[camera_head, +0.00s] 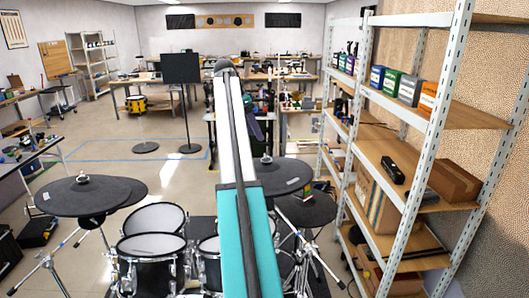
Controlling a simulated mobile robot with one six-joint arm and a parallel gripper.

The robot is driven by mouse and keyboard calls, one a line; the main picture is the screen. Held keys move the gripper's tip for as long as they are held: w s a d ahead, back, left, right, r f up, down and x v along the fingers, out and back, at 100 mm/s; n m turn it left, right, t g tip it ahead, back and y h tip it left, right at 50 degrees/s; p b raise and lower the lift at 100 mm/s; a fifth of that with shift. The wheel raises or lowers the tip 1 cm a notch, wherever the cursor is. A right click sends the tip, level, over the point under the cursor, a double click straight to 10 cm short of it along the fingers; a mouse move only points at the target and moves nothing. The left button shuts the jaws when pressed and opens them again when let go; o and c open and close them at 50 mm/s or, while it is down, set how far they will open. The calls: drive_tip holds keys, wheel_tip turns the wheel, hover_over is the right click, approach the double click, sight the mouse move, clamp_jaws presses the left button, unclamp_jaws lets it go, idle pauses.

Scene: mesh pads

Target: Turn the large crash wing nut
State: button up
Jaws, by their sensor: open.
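A dark cymbal pad (68,198) is at the left of the drum kit, and it looks like the largest one. A small pale wing nut (82,179) sits at its centre on top of the stand. A second dark cymbal pad (290,176) is right of my arm, with a small nut (266,159) at its centre. No label shows which is the large crash. My arm, teal then white, reaches forward through the middle between the two cymbals. I cannot make out my gripper or its fingers, and the arm hides part of the kit.
Mesh-headed drums (153,246) stand below the cymbals, with another pad (308,209) at the right. A metal shelf (432,130) with boxes stands close on the right. A table (35,155) is at the left edge. Open floor (130,172) lies beyond the kit.

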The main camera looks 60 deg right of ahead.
sight(265, 154)
drive_tip(key=shift+p+x, duration=1.85)
drive_tip(key=shift+x, duration=3)
drive_tip(key=c, duration=1.1)
drive_tip(key=shift+d, duration=0.2)
drive_tip(key=shift+a, duration=0.15)
